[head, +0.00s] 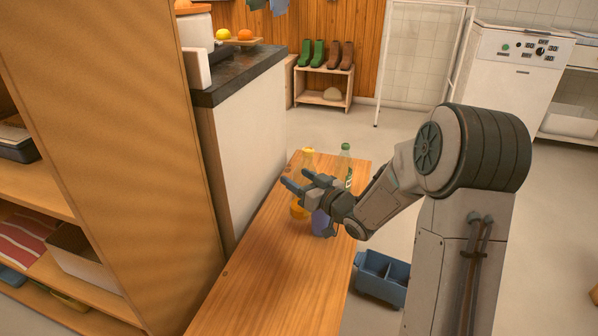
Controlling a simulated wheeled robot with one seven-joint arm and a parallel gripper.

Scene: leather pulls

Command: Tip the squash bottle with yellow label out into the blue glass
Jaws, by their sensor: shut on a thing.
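My gripper (301,183) is over the wooden table, with its fingers pointing left, and is shut on a bottle. The bottle (307,161) has a yellowish upper part above the fingers and orange lower down, and looks close to upright. The fingers hide its middle, so I cannot make out its label or whether its base touches the table. The blue glass (320,223) stands on the table just below and right of the bottle in the picture, partly hidden by my gripper. I cannot see into the glass.
A green bottle (346,163) with a pale label stands at the table's far end, behind my wrist. The near part of the wooden table (250,270) is bare. A white counter block (255,140) borders it on the left; a blue crate (382,278) is on the floor at right.

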